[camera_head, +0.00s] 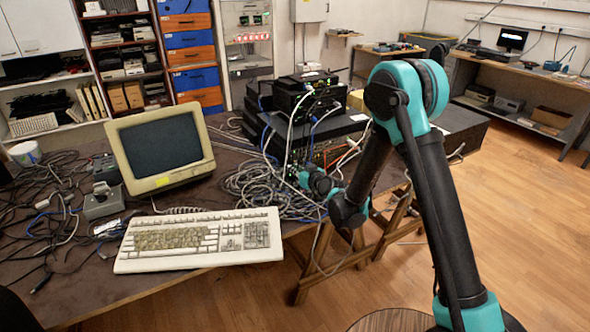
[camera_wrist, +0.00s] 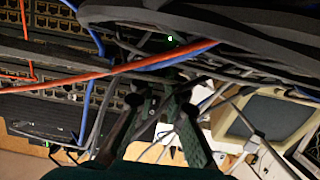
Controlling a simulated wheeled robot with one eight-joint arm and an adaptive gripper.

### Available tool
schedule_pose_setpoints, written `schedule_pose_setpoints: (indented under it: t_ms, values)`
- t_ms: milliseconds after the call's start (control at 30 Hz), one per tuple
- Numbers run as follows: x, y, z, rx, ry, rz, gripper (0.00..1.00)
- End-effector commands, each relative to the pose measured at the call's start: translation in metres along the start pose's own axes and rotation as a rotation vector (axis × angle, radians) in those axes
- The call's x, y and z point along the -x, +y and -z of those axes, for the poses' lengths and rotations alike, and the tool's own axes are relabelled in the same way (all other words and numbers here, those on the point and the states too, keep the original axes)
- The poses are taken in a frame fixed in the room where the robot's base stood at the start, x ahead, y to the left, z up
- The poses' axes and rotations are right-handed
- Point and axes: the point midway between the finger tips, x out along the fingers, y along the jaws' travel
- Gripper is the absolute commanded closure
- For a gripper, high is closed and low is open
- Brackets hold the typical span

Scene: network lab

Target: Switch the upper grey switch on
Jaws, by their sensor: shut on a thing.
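A stack of dark network equipment (camera_head: 305,97) with ports and cables stands on the table in the head view. In the wrist view its port-lined fronts (camera_wrist: 62,78) fill the left side; I cannot tell which unit is the upper grey switch. My gripper (camera_wrist: 166,100) is low in the wrist view, its two dark fingers among cables in front of the equipment. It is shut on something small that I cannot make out. In the head view my arm reaches to the stack's front, and the fingertips are hidden. A small green light glows just beyond the fingers.
Orange cables (camera_wrist: 110,77) and grey and blue cables cross near my fingers. A tangle of grey cables (camera_head: 262,188) lies before the stack. A keyboard (camera_head: 200,240), a beige monitor (camera_head: 160,148) and two small grey boxes (camera_head: 103,203) are to the left. Floor is free at right.

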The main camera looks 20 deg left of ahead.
Motion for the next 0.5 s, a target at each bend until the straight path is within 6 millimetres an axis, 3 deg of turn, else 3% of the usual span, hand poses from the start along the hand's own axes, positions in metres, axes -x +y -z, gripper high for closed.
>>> schedule_pose_setpoints:
  t_ms: [267,300,433,500]
  values:
    - [0.0001,-0.0003,0.0001,0.0,0.003,0.0,1.0]
    - [0.0001,-0.0002,0.0001,0.0,0.003,0.0,0.83]
    - [0.0001,-0.0001,0.0001,0.0,0.003,0.0,0.67]
    - [0.0002,0.0,0.0,0.0,0.002,0.0,0.67]
